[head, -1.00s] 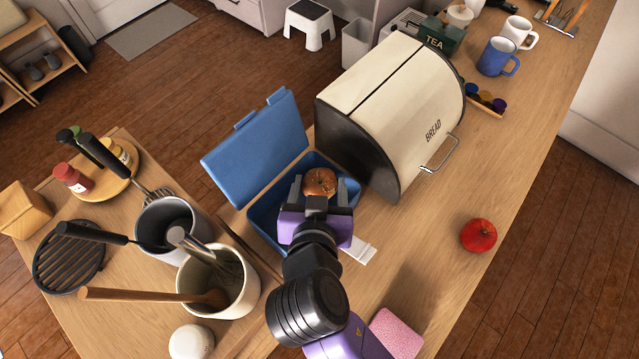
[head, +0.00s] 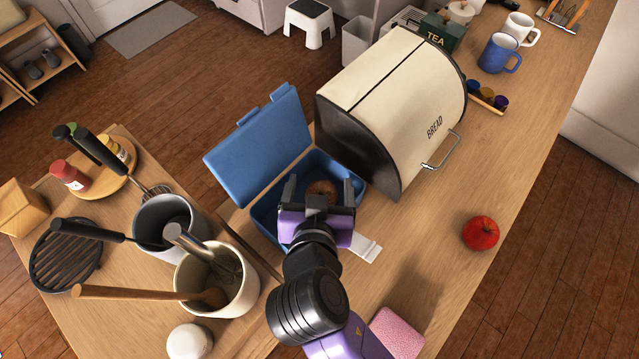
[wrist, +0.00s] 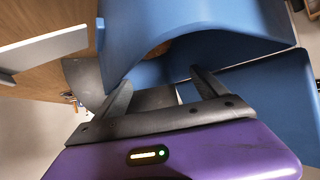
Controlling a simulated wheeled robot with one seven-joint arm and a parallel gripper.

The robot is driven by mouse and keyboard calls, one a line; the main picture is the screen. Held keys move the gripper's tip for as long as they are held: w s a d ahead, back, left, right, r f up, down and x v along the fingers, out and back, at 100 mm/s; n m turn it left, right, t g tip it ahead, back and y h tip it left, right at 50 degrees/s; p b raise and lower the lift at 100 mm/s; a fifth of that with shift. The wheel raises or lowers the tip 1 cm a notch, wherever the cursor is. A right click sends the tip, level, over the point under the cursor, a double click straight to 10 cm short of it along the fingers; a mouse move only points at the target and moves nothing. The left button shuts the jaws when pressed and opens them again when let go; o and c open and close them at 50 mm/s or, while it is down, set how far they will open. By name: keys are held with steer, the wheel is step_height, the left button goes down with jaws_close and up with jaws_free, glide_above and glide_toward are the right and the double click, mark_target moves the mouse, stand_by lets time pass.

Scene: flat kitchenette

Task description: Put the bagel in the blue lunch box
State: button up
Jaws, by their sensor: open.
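The blue lunch box (head: 265,212) stands open on the counter, its lid (head: 258,145) tipped back to the left. The brown bagel (head: 322,187) lies down inside the box, partly hidden behind my gripper. My gripper (head: 319,190) is open over the box, with its fingers apart and the bagel showing beyond and between them. In the wrist view, the open fingers (wrist: 165,88) point toward the blue box (wrist: 250,85), and only a small brown sliver of the bagel (wrist: 160,50) shows.
A cream bread bin (head: 400,100) stands close to the box's right. Two utensil pots (head: 220,285) stand at the left. A red apple (head: 481,233) lies on the right, and a pink sponge (head: 396,332) is near my arm. The counter between them is mostly clear.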

steer(key=shift+r, duration=0.3)
steer(key=v, duration=1.2)
steer(key=shift+r, duration=0.35)
steer(key=shift+w, duration=0.1)
steer(key=a+r+n+t+y, duration=0.2)
steer(key=a+r+n+y, duration=0.1)
steer(key=a+n+y, duration=0.3)
steer(key=d+y, duration=0.1)
steer(key=s+d+f+n+y, duration=0.1)
steer(key=d, duration=0.1)
steer(key=s+d, duration=0.1)
steer(key=shift+d+f+n+y+b, duration=0.2)
steer(key=shift+f+n+y+b, duration=0.1)
steer(key=shift+f+y, duration=0.1)
steer(key=s+d+f+m+h, duration=0.2)
steer(key=s+d, duration=0.4)
steer(key=d, duration=0.5)
steer(key=s+d+f+m+h, duration=0.3)
steer(key=s+d+m+h, duration=0.2)
steer(key=d, duration=0.7)
steer(key=s+h, duration=0.1)
steer(key=s, duration=0.1)
steer(key=shift+s+d+t+h, duration=0.2)
steer(key=shift+s+t+h, duration=0.1)
